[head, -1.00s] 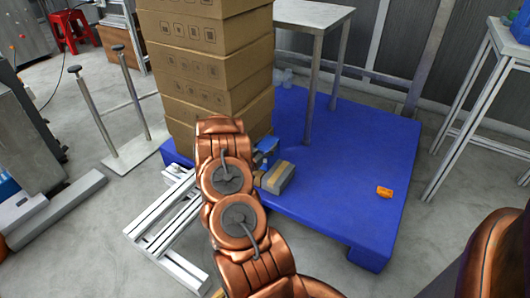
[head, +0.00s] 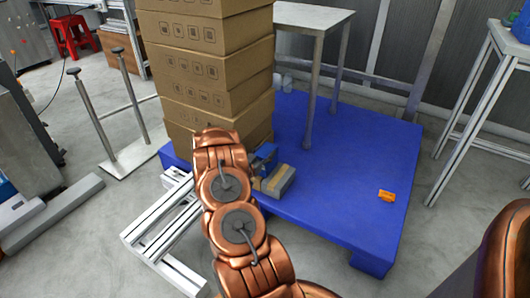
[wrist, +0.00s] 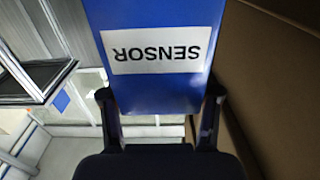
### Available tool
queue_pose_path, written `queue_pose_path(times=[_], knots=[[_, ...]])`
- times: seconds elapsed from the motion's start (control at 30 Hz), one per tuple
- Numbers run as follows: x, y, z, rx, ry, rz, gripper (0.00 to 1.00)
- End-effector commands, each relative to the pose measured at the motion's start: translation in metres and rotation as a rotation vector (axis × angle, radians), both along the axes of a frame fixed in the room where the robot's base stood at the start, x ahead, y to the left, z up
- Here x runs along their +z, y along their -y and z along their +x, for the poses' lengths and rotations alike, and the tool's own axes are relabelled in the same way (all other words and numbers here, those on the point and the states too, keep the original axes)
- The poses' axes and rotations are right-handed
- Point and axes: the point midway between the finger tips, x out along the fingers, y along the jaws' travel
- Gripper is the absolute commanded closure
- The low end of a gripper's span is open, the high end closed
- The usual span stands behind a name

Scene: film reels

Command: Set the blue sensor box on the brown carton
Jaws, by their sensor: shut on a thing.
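The blue sensor box (wrist: 155,85), with a white label reading SENSOR upside down, is between the two fingers of my gripper (wrist: 160,95) in the wrist view. My gripper is shut on it. In the head view the blue box (head: 264,154) shows partly beyond my copper arm, which hides most of the gripper. A small grey-and-brown box (head: 278,180) lies on the blue pallet close by; I cannot tell whether they touch. Large brown cartons (head: 215,75) stand stacked at the pallet's left. A brown carton-like face (wrist: 280,80) fills the right side of the wrist view.
The blue pallet (head: 345,200) has free room at its middle and right, with a small orange item (head: 387,196) on it. A metal table (head: 315,18) stands at the back. An aluminium frame (head: 165,230) lies at the left front.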

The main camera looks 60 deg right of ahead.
Motion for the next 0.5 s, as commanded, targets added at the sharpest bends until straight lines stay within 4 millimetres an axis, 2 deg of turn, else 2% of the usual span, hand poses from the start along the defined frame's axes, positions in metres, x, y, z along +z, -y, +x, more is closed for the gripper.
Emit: queue_pose_path(times=[0.03, 0.27, 0.5], knots=[[-0.0002, -0.0001, 0.0001, 0.000, 0.000, 0.000, 0.36], [-0.0003, -0.0001, 0.0002, 0.000, 0.000, 0.000, 0.13], [-0.0004, -0.0002, 0.0002, 0.001, 0.000, 0.000, 0.13]])
